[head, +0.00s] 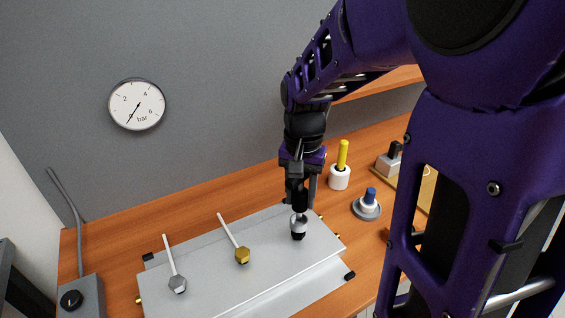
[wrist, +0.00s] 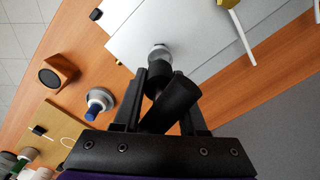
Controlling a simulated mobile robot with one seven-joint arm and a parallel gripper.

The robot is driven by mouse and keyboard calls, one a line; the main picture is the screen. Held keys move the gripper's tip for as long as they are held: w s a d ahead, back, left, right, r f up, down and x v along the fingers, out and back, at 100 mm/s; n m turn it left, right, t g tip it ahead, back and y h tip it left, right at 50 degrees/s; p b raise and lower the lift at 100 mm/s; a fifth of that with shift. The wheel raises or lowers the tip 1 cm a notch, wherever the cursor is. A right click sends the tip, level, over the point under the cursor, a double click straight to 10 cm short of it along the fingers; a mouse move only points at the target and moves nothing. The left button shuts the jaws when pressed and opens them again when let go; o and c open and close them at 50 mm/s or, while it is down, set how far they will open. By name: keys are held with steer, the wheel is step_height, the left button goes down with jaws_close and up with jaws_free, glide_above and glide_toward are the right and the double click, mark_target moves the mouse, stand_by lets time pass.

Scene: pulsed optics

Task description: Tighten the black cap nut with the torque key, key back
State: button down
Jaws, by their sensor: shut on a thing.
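My gripper (head: 299,188) points down over the right part of the grey metal plate (head: 240,288). It is shut on the torque key, whose black handle (wrist: 172,102) shows between the fingers in the wrist view. The key's silver socket end (head: 299,221) is below the fingers, right at the black cap nut (head: 298,236). Whether the socket is fully seated on the nut cannot be told. In the wrist view the silver end (wrist: 159,51) is against the plate and the nut is hidden. A silver nut (head: 177,285) and a brass nut (head: 242,256), each with a pale rod, are further left.
A yellow-handled tool (head: 342,155) stands in a white holder (head: 339,178). A blue-topped piece (head: 369,198) sits on a grey disc to the right. A grey box with a black knob (head: 71,299) is at lower left. A bar gauge (head: 137,104) hangs on the wall.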

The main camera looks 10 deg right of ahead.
steer(key=n+p, duration=0.1)
steer(key=n, duration=0.4)
steer(key=shift+n, duration=0.4)
steer(key=shift+f+b, duration=0.4)
steer(key=shift+f, duration=0.2)
steer(key=shift+f, duration=0.25)
stand_by(0.4)
steer(key=shift+f+b, duration=0.5)
steer(key=shift+f, duration=0.05)
